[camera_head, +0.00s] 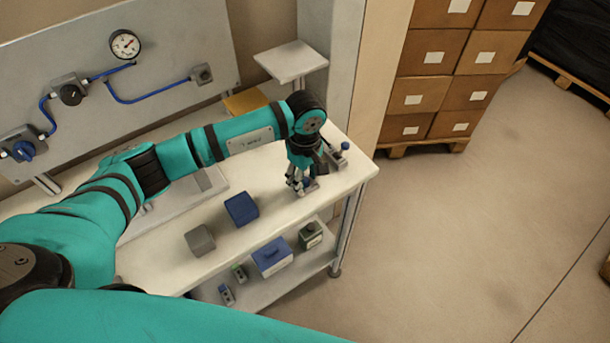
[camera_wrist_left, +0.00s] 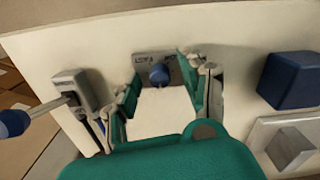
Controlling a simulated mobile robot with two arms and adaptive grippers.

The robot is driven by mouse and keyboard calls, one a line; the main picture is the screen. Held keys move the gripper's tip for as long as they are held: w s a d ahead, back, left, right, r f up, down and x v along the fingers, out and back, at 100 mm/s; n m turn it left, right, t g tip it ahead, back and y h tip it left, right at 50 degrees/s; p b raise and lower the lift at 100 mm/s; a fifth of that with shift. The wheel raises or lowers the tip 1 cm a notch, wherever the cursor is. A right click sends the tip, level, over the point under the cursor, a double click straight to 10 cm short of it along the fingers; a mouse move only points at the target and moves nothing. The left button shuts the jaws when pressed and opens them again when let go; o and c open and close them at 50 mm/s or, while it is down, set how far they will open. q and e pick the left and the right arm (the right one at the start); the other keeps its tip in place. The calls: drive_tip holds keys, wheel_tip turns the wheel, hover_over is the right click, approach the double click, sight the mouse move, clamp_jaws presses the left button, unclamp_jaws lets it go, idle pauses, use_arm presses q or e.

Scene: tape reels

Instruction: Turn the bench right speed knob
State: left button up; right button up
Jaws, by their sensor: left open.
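The speed knob (camera_wrist_left: 159,73) is a small round blue knob on a grey plate (camera_wrist_left: 146,58) with lettering too small to read. It sits on the white bench top near the right end. My left gripper (camera_wrist_left: 164,84) is open, with its fingers on either side of the knob's plate and a gap to the knob. In the head view my left gripper (camera_head: 301,182) points down over this spot and hides much of the knob. I cannot tell how high the fingertips are above the bench. My right gripper is not in view.
A grey box with a blue-ended lever (camera_wrist_left: 72,92) stands close beside the left gripper. A blue cube (camera_head: 241,209) and a grey cube (camera_head: 200,240) stand on the bench (camera_head: 165,262). A wall panel (camera_head: 190,35) carries a gauge (camera_head: 125,44). Stacked cartons (camera_head: 430,55) stand behind.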

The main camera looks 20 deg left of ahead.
use_arm(q)
clamp_jaws()
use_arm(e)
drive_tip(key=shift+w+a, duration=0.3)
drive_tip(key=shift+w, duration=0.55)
use_arm(q)
drive_tip(key=n+b, duration=0.3)
drive_tip(key=shift+w+f, duration=0.1)
drive_tip(key=shift+f, duration=0.1)
drive_tip(key=n+b, duration=0.3)
drive_tip(key=n, duration=0.2)
drive_tip(key=shift+b, duration=0.35)
drive_tip(key=n+b, duration=0.3)
drive_tip(key=n, duration=0.1)
drive_tip(key=shift+n, duration=0.3)
drive_tip(key=shift+r+n+b, duration=0.2)
drive_tip(key=shift+n+b, duration=0.75)
drive_tip(key=shift+n, duration=1.25)
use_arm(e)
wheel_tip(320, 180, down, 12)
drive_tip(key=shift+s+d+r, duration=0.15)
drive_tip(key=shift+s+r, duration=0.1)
